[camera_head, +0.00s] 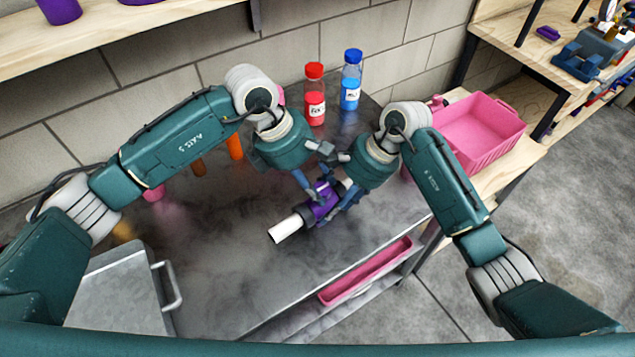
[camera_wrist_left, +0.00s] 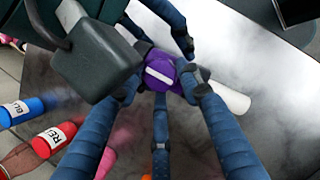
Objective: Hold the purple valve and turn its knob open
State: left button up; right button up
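The purple valve (camera_head: 320,204) is over the middle of the grey metal tabletop, with a white pipe end (camera_head: 287,229) pointing to the lower left. In the left wrist view its round purple knob (camera_wrist_left: 160,68) with a pale bar faces the camera, and the white pipe (camera_wrist_left: 236,99) sticks out to the right. My left gripper (camera_head: 311,191) has its fingers around the knob side; whether they press on it is unclear. My right gripper (camera_head: 346,197) is shut on the valve from the right. Its fingers partly hide the valve body.
A red-capped bottle (camera_head: 315,100) and a blue-capped bottle (camera_head: 351,85) stand at the back near the wall. A pink bin (camera_head: 485,132) is at the right, and a pink tray (camera_head: 365,272) lies on a lower shelf in front.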

pick_arm(q)
jog(key=shift+s+d+n, duration=0.1)
jog(key=shift+s+n, duration=0.05)
jog(key=shift+n, duration=0.35)
jog(key=o, duration=1.1)
jog(key=shift+r, duration=0.1)
jog(key=shift+a+r, duration=0.2)
jog(key=shift+r, duration=0.1)
jog(key=v, duration=1.1)
jog(key=shift+s, duration=0.15)
pick_arm(e)
jog(key=o, duration=1.5)
